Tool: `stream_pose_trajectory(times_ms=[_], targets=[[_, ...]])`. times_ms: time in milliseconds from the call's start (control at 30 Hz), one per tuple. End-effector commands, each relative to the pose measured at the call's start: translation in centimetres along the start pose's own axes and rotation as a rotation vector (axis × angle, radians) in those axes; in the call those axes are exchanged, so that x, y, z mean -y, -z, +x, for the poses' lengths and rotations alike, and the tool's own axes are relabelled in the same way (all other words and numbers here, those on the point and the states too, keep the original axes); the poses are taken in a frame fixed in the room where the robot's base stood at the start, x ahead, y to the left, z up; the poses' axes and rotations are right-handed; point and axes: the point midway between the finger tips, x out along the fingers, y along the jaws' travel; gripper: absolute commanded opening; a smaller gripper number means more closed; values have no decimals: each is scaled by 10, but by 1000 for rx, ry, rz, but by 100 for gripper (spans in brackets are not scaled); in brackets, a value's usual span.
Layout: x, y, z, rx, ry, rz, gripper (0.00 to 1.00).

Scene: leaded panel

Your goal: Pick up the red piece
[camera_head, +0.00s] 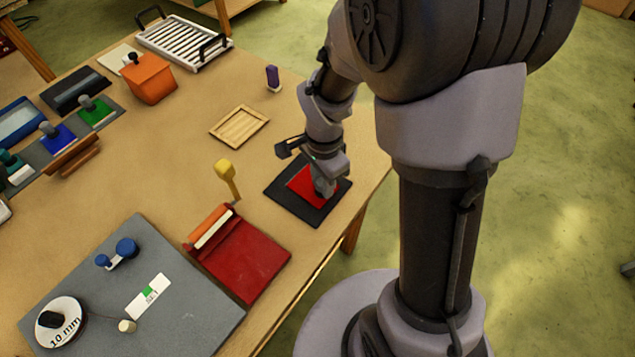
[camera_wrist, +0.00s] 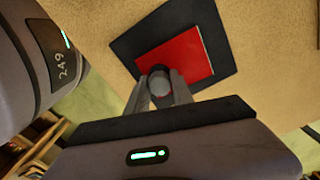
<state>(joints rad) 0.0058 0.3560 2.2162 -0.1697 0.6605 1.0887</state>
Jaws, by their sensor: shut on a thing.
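The red piece (camera_head: 302,185) is a flat red square over a dark square mat (camera_head: 283,203) near the table's right edge. In the wrist view the red piece (camera_wrist: 188,55) lies over the dark mat (camera_wrist: 224,40), slightly turned against it. A round grey knob (camera_wrist: 160,84) stands at the piece's near edge. My gripper (camera_head: 323,190) is at the piece's right side in the head view. In the wrist view my gripper (camera_wrist: 159,92) is shut on the knob, one finger on each side. I cannot tell whether the piece rests on the mat or is just above it.
Green (camera_head: 96,112) and blue (camera_head: 58,136) knobbed pieces stand farther left. Bare table lies between the slatted tray and the mat.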

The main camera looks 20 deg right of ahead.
Motion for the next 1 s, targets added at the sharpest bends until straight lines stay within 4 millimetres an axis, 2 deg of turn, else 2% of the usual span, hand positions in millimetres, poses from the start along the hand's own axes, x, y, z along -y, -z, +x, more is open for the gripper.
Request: stream_pose_trajectory(times_ms=[167, 400, 567, 800, 867, 1000], targets=[[0, 0, -9, 0, 1, 0, 0], [-3, -2, -40, -1, 1, -1, 0], [-31, -23, -40, 0, 0, -3, 0], [-90, -68, -45, -1, 3, -6, 0], [-95, -73, -36, -2, 11, -3, 0], [-113, -86, -39, -1, 8, -4, 0]])
